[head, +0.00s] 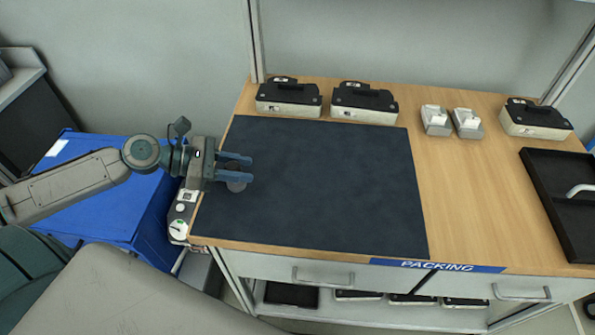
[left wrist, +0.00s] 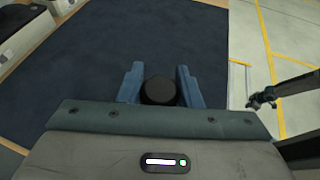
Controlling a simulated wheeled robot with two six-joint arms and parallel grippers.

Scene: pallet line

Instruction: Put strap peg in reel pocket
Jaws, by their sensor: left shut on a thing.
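My left gripper (head: 250,168) is over the left part of the dark mat, its blue fingers pointing right. It is shut on a dark, round-topped piece (head: 237,186), which I take to be the strap peg. In the left wrist view the round black top of this piece (left wrist: 159,91) shows between the two fingertips. Its lower part is hidden, and I cannot tell whether it touches the mat. I cannot pick out a reel pocket in either view.
The dark mat (head: 330,190) is otherwise clear. Several black-and-cream devices (head: 289,98) and two small white-and-grey blocks (head: 467,123) stand along the back. A black tray (head: 565,195) is at the right. A blue bin (head: 105,215) stands left of the wooden bench (head: 455,190).

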